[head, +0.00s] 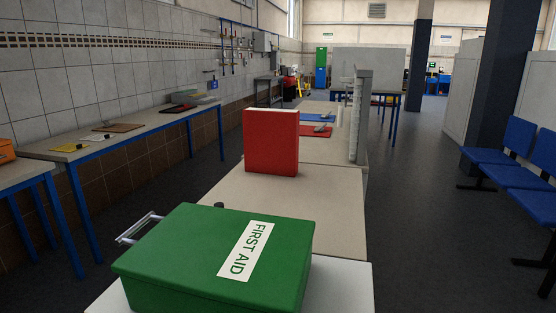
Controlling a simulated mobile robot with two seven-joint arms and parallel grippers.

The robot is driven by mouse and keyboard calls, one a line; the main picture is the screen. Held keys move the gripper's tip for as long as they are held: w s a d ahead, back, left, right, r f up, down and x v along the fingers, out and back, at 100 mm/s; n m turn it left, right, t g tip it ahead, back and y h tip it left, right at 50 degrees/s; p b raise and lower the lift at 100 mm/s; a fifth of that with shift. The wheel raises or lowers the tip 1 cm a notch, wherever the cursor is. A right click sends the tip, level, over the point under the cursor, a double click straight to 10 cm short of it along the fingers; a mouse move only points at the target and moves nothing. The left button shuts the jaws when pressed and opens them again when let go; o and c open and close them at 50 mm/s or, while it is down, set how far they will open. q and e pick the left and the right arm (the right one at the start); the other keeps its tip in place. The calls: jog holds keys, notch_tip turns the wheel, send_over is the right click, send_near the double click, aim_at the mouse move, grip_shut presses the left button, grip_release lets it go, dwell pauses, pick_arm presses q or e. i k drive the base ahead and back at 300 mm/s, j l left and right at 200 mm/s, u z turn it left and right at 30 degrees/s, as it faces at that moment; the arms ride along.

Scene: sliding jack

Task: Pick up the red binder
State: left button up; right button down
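The red binder (271,142) stands upright on a beige tabletop (315,204), beyond a green first aid box. Its broad red side faces me, and a pale edge shows along its top. Nothing is touching it that I can see. The lower front of the binder is in clear view. Neither of my grippers shows in the head view.
The green first aid box (185,250) with a metal handle (138,228) fills the near end.

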aim_at(271, 137)
jog(key=k, duration=0.4)
jog(key=k+u, duration=0.2)
jog(key=u, duration=0.15)
jog(key=k+j+u, duration=0.1)
jog(key=u, duration=0.25)
jog(key=j+u, duration=0.15)
jog(key=u, duration=1.3)
jog(key=i, duration=1.3)
jog(key=i+z, duration=0.4)
jog(key=i, duration=0.2)
jog(key=i+j+z, duration=0.15)
jog(key=i+z, duration=0.25)
jog(key=i, duration=0.2)
jog(key=i+z, duration=0.45)
jog(key=i+j+z, duration=0.1)
jog(key=i+z, duration=0.35)
jog(key=i, duration=0.2)
jog(key=i+l+z, duration=0.1)
jog(key=i+z, duration=0.5)
jog(key=z, duration=0.15)
jog(key=i+z, duration=0.4)
jog(key=k+j, duration=0.05)
